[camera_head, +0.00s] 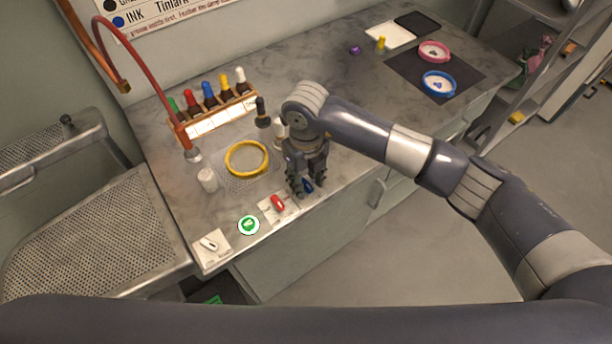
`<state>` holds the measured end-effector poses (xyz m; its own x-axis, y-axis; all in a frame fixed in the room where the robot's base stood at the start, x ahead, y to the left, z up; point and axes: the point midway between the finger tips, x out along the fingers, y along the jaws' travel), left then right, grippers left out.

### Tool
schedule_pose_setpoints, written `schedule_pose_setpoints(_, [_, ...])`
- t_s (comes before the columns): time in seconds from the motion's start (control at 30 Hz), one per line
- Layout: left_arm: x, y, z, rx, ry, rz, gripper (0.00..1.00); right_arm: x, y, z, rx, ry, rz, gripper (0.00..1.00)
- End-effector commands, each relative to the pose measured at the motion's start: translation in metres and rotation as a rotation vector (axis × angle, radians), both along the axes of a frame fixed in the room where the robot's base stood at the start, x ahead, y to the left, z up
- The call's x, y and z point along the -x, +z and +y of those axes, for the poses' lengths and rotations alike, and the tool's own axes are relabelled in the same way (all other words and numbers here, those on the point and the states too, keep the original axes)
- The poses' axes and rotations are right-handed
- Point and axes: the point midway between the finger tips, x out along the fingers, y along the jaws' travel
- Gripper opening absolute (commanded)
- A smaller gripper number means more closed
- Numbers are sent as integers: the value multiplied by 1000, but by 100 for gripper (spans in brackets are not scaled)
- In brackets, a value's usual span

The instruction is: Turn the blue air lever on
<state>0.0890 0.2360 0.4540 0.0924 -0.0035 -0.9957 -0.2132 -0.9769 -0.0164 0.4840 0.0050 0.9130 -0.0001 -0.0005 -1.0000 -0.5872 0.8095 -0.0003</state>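The blue air lever (308,186) is a small blue handle near the front edge of the worktop, partly hidden by my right gripper. My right gripper (306,182) points down over it, its fingers spread apart with the lever between or just in front of them. I cannot tell whether a finger touches the lever. My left gripper is not in view.
A yellow ring (247,158) and a bottle rack (220,113) stand behind.

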Motion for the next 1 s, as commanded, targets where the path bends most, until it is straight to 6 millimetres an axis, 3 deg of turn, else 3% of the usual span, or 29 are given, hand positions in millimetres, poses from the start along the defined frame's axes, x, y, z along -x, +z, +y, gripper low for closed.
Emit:
schedule_pose_setpoints(0.27, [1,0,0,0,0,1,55,0,-2,0,0,1,0,35])
schedule_pose_setpoints(0.4, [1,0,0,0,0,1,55,0,-2,0,0,1,0,3])
schedule_pose_setpoints(0.43, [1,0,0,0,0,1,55,0,-2,0,0,1,0,0])
schedule_pose_setpoints(1.0, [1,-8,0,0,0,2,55,-1,-2,0,0,-111,-2,0])
